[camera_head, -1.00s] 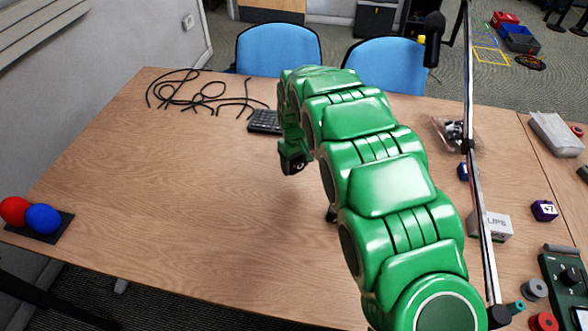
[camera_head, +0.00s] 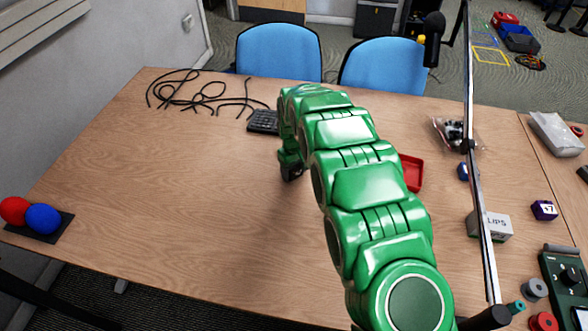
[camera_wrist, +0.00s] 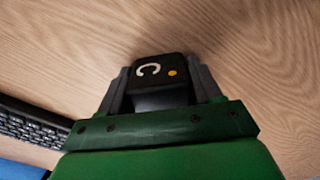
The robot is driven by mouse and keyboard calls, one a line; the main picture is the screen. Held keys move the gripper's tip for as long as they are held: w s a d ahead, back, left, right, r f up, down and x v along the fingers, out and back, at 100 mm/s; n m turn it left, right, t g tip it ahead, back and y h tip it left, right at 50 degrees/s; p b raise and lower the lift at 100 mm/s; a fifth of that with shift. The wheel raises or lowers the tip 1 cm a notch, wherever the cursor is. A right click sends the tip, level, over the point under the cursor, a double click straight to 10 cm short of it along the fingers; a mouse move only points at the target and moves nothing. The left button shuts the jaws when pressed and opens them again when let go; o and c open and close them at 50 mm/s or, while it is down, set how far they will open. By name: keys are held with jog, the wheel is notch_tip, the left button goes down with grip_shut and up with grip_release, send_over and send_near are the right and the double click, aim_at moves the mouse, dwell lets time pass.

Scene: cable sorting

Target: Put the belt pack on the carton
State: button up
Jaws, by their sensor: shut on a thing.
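My gripper (camera_wrist: 160,90) is shut on the belt pack (camera_wrist: 158,69), a small black box with a white letter C and an orange dot on its face. In the head view my gripper (camera_head: 289,164) is above the middle of the table, and the dark belt pack (camera_head: 292,174) shows only as a small patch below my green arm. The carton (camera_head: 489,226) is a pale grey box with partly hidden lettering, of which "LIPS" shows. It stands on the right of the table, behind a thin pole, well apart from my gripper.
A keyboard (camera_head: 263,122) and loose black cables (camera_head: 203,92) lie at the back left. A red tray (camera_head: 412,173) is partly hidden by my arm. A purple cube (camera_head: 544,210) stands right of the carton. A metal pole (camera_head: 480,170) rises before the carton.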

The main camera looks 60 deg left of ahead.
jog(key=o, duration=1.2)
jog(key=shift+o, duration=0.2)
notch_tip(320, 180, up, 12)
jog(key=shift+r, duration=0.1)
jog(key=shift+w, duration=0.1)
